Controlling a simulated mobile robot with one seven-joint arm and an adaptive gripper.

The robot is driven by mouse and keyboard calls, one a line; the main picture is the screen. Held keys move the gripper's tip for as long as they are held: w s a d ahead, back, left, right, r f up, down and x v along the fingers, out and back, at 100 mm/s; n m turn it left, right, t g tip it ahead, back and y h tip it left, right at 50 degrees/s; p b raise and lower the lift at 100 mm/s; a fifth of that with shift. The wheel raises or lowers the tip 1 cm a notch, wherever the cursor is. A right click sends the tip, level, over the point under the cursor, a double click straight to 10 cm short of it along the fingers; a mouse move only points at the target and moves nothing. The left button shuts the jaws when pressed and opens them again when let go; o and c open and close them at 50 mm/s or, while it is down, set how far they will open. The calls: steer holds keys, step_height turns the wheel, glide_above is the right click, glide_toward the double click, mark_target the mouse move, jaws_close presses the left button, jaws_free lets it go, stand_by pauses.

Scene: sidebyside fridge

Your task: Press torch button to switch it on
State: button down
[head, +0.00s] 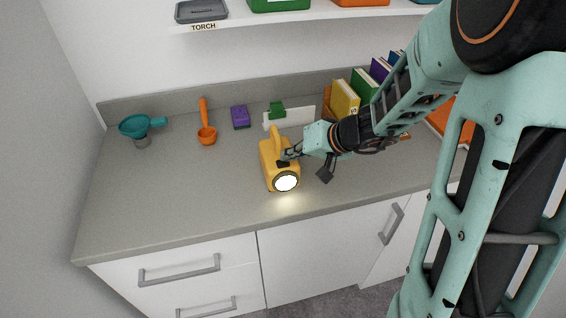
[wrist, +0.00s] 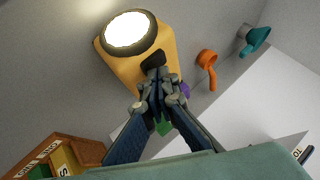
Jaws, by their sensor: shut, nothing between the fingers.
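A yellow torch (head: 268,163) with a handle on top stands on the grey counter. Its round lens glows white and lights the counter in front of it. It also shows in the wrist view (wrist: 115,65), with the lit lens at the upper left. A dark button (wrist: 152,59) sits on its body behind the lens. My gripper (head: 286,156) is shut and empty, with its fingertips at the button. In the wrist view the fingertips (wrist: 157,78) cover part of the button, and they look to be touching it.
Several books (head: 345,99) stand at the right. A shelf with a "TORCH" label (head: 203,27) hangs above. The front left counter is clear.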

mark_target(289, 163)
steer(key=shift+f+b, duration=0.3)
steer(key=shift+r, duration=0.1)
steer(key=shift+s+r, duration=0.1)
steer(key=shift+r, duration=0.2)
stand_by(0.3)
steer(key=shift+r, duration=0.1)
steer(key=shift+r+p, duration=1.65)
steer(key=shift+r, duration=1.3)
